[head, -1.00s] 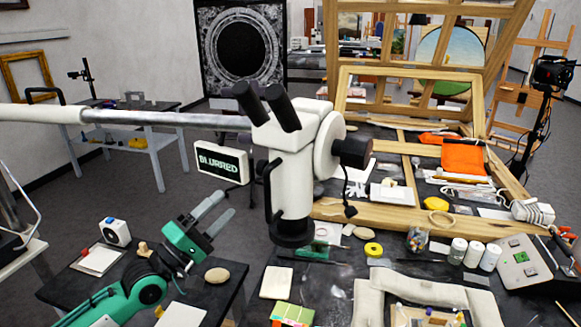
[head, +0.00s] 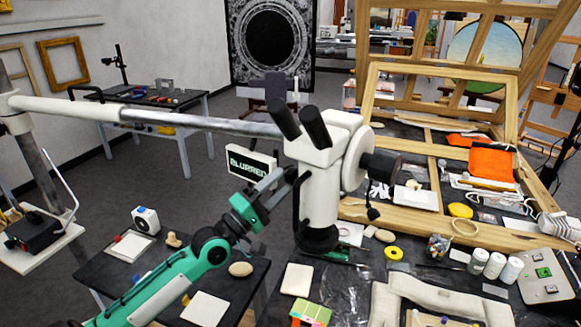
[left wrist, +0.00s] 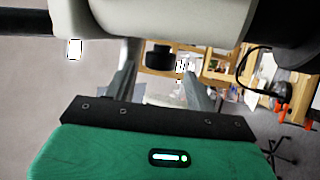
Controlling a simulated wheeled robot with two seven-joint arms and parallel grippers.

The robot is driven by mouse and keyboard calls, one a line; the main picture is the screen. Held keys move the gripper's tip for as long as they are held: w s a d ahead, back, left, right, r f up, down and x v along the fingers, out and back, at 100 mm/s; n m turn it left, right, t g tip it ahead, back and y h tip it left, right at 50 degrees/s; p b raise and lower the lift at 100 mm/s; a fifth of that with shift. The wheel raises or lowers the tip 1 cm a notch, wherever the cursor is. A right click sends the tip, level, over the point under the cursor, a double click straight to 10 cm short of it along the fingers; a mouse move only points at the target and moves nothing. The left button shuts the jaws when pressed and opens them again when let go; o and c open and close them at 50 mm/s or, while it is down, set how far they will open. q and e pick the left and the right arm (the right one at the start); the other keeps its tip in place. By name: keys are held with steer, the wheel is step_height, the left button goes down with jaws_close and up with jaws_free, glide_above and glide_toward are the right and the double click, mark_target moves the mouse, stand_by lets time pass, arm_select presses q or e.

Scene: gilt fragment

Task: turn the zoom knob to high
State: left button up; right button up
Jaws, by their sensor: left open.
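A white stereo microscope (head: 318,185) with two black eyepieces hangs from a long horizontal boom. A black knob (head: 381,165) sticks out from the right side of its head; I cannot tell whether this is the zoom knob. A small screen (head: 250,163) beside it reads BLURRED. My left gripper (head: 281,179) is open, its fingers close to the left side of the microscope body; contact cannot be told. In the left wrist view the fingers (left wrist: 160,82) point forward under the pale microscope body (left wrist: 175,18). A small black knob-like part (left wrist: 159,55) shows between the fingertips there. My right gripper is out of view.
The boom (head: 190,122) crosses above my left arm. A dark side table (head: 225,285) below holds a stone and cards. The bench to the right carries jars (head: 495,265), a wooden frame (head: 440,225) and a padded cushion (head: 440,290).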

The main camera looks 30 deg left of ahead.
mark_target(286, 179)
arm_select(q)
steer(key=p+x, duration=0.1)
steer(key=x, duration=0.2)
steer(key=shift+w+r, duration=0.2)
steer(key=shift+w+d+r+p, duration=0.1)
steer(key=shift+w+d+p, duration=0.1)
steer(key=shift+w+p, duration=0.25)
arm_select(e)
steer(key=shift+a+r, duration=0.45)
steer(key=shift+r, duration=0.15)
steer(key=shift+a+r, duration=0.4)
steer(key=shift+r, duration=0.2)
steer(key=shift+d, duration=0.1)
arm_select(q)
steer(key=c, duration=1)
steer(key=shift+o, duration=0.2)
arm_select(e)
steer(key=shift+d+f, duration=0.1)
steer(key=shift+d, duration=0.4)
